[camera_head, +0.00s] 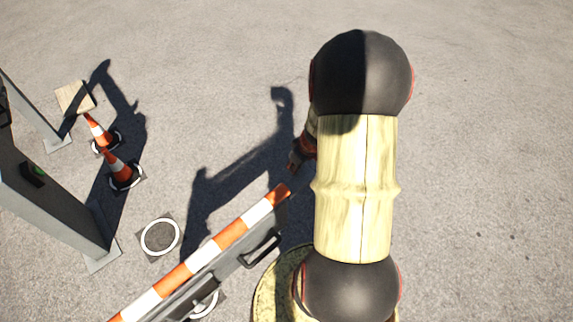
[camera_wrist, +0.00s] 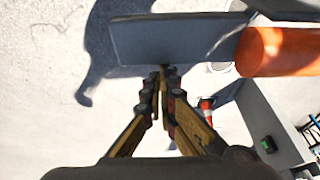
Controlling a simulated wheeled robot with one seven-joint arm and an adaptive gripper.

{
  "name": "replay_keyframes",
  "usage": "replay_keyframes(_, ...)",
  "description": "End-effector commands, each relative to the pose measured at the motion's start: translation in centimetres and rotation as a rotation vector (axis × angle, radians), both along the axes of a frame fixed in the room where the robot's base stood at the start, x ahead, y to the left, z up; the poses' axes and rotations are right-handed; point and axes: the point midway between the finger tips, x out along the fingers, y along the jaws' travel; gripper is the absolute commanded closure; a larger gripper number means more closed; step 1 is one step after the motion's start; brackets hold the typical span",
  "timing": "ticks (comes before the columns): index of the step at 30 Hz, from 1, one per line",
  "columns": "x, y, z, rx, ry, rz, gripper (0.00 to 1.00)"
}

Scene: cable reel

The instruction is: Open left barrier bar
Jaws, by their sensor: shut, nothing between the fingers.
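The barrier bar (camera_head: 215,248), striped orange and white, runs from the bottom left up toward the centre in the head view. A dark handle (camera_head: 262,250) is fixed along its right side. My gripper (camera_head: 298,158) is beyond the bar's orange end, partly hidden by my arm. In the wrist view my gripper (camera_wrist: 163,72) is shut and empty, its fingertips at the lower edge of a grey plate (camera_wrist: 175,40). I cannot tell whether they touch it. The bar's orange end (camera_wrist: 278,52) is right of the plate.
Grey posts (camera_head: 50,195) stand at the left. Two traffic cones (camera_head: 98,132) (camera_head: 118,168) and a wooden board (camera_head: 75,97) are near them. A round white-rimmed disc (camera_head: 160,237) lies on the ground left of the bar. The pavement at the top and right is clear.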

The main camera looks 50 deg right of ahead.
Motion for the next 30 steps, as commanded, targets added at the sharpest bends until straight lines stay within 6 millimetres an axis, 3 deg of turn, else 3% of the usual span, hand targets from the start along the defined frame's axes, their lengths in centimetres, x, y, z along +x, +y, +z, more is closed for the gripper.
replay_keyframes(6, -0.9, 0.1, 0.0, 0.001, 0.0, -0.02, 1.0)
replay_keyframes(21, -0.9, 0.1, 0.0, 0.001, 0.0, -0.021, 1.0)
replay_keyframes(26, 0.4, 0.0, -0.1, 0.0, 0.0, -0.018, 1.0)
replay_keyframes(30, 2.7, -0.2, -0.1, 0.0, 0.0, -0.015, 1.0)
